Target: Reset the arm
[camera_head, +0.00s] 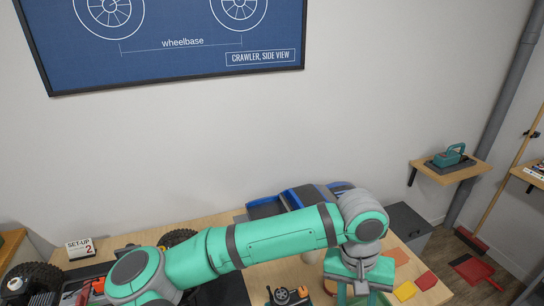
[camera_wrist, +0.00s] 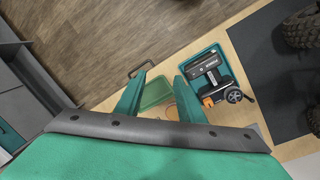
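My green arm (camera_head: 280,236) reaches across the head view from lower left to right, with the wrist bent downward. My gripper (camera_wrist: 161,76) hangs over the workbench; its two green fingers stand apart. I see nothing held between them. In the head view my gripper (camera_head: 358,290) is at the bottom edge, and its fingertips are cut off. Below and behind the fingers in the wrist view is a green tray-like thing (camera_wrist: 157,93), partly hidden.
A teal tray (camera_wrist: 226,66) holding dark parts and a small wheel lies right of the fingers. A dark mat (camera_wrist: 268,60) with big tyres (camera_wrist: 303,28) is further right. Blue bins (camera_head: 300,194) stand behind my arm. Coloured cards (camera_head: 427,280) lie at the bench's right end.

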